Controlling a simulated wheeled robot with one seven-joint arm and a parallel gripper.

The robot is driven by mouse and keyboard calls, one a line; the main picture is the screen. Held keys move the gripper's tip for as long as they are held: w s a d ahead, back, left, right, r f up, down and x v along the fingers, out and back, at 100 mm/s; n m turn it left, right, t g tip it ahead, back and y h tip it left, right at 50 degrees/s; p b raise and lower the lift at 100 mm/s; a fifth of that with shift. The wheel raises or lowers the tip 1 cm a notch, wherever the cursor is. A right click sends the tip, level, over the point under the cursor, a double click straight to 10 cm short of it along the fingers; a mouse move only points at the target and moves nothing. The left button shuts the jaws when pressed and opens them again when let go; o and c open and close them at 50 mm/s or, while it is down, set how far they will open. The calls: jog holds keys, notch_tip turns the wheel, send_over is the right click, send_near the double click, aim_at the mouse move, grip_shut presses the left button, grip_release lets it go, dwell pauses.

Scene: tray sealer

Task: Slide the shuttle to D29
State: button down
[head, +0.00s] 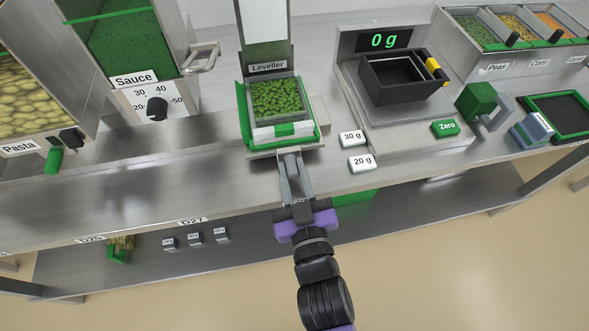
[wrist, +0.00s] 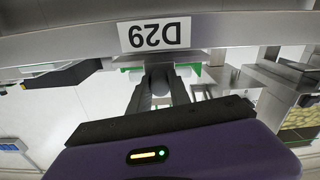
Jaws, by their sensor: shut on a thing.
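The shuttle, which I take to be the green-sided carrier (head: 243,118) under the Leveller sign (head: 267,67), holds a tray of green peas (head: 275,98). A white band with a green patch crosses its front. My gripper (head: 290,160) reaches over the counter's front edge and is shut at the carrier's near side. In the wrist view my gripper (wrist: 160,82) closes on a small grey part, apparently its handle; the fingers hide most of it. The D29 label (wrist: 154,34) is upside down on the counter edge in the wrist view. My arm covers that stretch in the head view.
Weight blocks marked 30 g (head: 352,139) and 20 g (head: 362,162) lie right of the carrier. The scale (head: 395,110) reads 0 g. The sauce dispenser (head: 150,100) stands left. The counter front left of the carrier is clear, with the D27 label (head: 193,221) on its edge.

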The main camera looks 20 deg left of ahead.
jog(key=shift+w+d, duration=0.2)
jog(key=shift+d, duration=0.1)
jog(key=c, duration=1.2)
grip_release()
jog(key=shift+s, duration=0.1)
jog(key=shift+s, duration=0.2)
jog(key=v, duration=0.7)
jog(key=shift+d, duration=0.15)
jog(key=shift+s+r, duration=0.1)
jog(key=shift+s, duration=0.05)
